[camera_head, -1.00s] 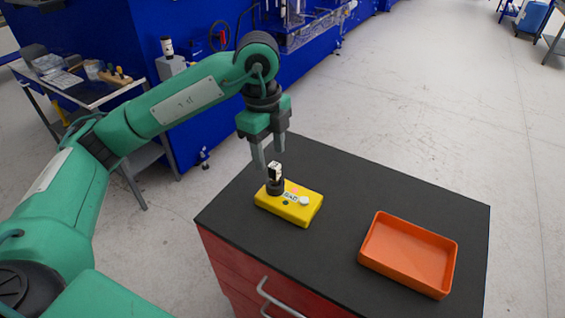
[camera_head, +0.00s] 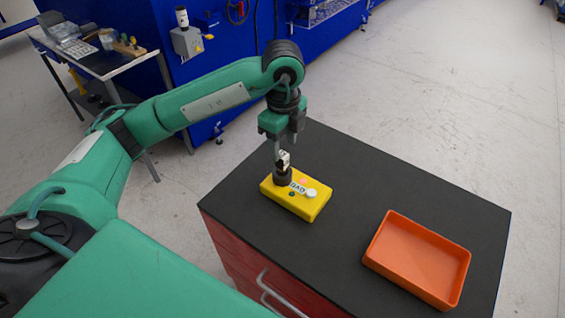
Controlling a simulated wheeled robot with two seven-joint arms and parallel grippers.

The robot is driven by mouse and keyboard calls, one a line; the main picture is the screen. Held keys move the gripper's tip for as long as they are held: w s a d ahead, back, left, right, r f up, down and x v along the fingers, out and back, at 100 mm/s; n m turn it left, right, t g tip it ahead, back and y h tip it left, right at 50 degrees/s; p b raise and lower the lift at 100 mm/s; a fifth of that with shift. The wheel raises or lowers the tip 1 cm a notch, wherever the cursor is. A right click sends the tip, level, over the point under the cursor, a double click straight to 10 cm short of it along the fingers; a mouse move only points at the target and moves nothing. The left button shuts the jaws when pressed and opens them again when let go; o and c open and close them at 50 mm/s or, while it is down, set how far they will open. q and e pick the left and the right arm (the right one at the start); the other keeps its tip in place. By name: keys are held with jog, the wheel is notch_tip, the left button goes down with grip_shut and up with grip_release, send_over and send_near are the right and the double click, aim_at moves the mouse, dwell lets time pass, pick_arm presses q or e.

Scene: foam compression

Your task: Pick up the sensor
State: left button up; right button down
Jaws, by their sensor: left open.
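The sensor (camera_head: 283,165) looks like a small upright piece, black at its base and white with black marks above. It stands at the back left end of a yellow block (camera_head: 298,203). The block lies on the dark cabinet top and bears a label, a white round piece and small coloured dots. My left gripper (camera_head: 284,152) points straight down over the sensor. It is open, and its fingers reach down about the sensor's upper part. Whether they touch it I cannot tell. My right gripper is not in view.
An orange tray (camera_head: 417,260), empty, sits on the right of the dark cabinet top (camera_head: 360,185). The red drawer front (camera_head: 238,255) has a metal handle. A cluttered side table (camera_head: 105,62) and blue machines stand behind. The cabinet top between block and tray is clear.

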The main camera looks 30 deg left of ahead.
aim_at(282, 154)
pick_arm(q)
jog(key=shift+s+f, duration=0.1)
jog(key=shift+f, duration=0.35)
notch_tip(282, 154, down, 4)
jog(key=shift+s+f+p, duration=0.15)
jog(key=shift+p, duration=0.95)
jog(key=shift+f, duration=0.35)
grip_shut()
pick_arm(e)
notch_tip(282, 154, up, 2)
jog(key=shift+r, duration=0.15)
